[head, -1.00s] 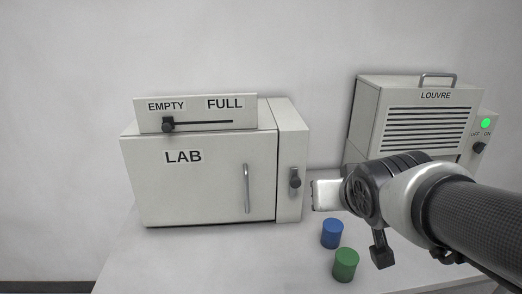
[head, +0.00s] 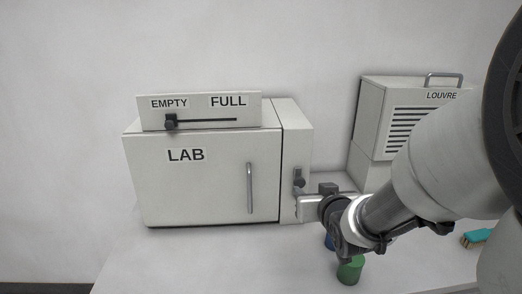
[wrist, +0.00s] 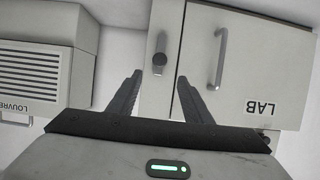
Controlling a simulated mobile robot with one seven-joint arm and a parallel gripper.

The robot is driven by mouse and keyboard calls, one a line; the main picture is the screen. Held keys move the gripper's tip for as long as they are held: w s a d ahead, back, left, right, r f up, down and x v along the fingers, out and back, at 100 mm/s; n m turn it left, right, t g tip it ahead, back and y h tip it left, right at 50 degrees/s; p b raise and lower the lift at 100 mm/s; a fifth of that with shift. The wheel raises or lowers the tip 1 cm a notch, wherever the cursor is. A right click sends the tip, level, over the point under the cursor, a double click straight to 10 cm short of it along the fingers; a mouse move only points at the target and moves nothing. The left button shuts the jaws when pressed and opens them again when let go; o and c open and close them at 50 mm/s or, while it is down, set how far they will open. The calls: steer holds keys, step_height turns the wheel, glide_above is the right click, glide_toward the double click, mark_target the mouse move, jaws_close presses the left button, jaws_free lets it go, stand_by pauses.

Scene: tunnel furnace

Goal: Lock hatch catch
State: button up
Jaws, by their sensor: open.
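The pale LAB box (head: 200,190) has a closed-looking door with a vertical bar handle (head: 249,187). The hatch catch, a dark knob on a grey slotted plate (head: 299,174), sits on the narrow panel right of the door. It also shows in the wrist view (wrist: 159,58), which is upside down. My gripper (wrist: 160,78) is open, with its two fingers on either side of the knob's line. I cannot tell whether a finger touches the knob.
A slider box marked EMPTY and FULL (head: 200,108) sits on top, its knob at EMPTY. The LOUVRE unit (head: 368,130) stands at the right. A teal-topped block (head: 477,238) lies at right.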

mark_target(300, 182)
steer(key=p+x, duration=0.6)
steer(key=x, duration=0.6)
steer(key=shift+d, duration=0.1)
jaws_close()
